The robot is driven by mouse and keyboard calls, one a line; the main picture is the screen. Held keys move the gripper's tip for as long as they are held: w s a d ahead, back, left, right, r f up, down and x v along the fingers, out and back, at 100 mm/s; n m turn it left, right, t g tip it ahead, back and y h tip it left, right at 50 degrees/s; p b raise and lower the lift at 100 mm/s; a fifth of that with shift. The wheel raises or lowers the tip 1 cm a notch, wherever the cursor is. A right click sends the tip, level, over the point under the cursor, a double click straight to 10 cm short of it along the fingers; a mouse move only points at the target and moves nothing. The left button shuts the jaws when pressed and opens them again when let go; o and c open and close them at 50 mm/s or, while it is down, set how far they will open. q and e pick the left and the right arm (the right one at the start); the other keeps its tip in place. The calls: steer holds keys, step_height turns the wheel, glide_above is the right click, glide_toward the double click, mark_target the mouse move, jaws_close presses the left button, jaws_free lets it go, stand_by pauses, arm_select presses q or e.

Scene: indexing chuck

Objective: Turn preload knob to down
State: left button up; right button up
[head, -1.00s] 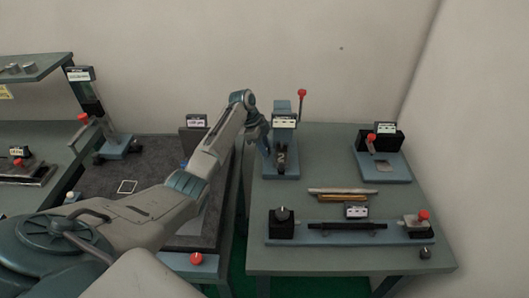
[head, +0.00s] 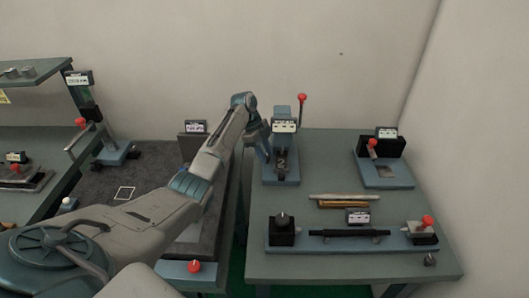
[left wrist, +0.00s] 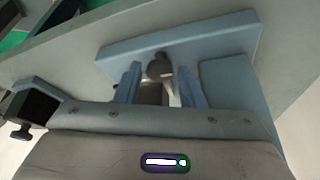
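Several knobs show, and I cannot read which label says preload. A black knob with a light pointer mark (head: 282,217) stands on a black block at the left end of the long front fixture. A small dark knob (head: 430,259) is at the table's front right edge. My right gripper is out of view.
The long fixture (head: 350,247) carries a black bar (head: 349,233) and a red-topped part (head: 428,222). Silver and brass rods (head: 343,203) lie behind it. A red lever (head: 302,98) rises beside the upright device. Another blue-based fixture (head: 388,181) stands at the back right.

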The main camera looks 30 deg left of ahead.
arm_select(q)
steer(key=shift+a+r+b, duration=0.25)
steer(key=shift+r+b, duration=0.05)
steer(key=shift+r, duration=0.15)
steer(key=b+v, duration=0.3)
steer(key=v, duration=0.6)
steer(key=shift+r, duration=0.4)
steer(key=shift+a, duration=0.1)
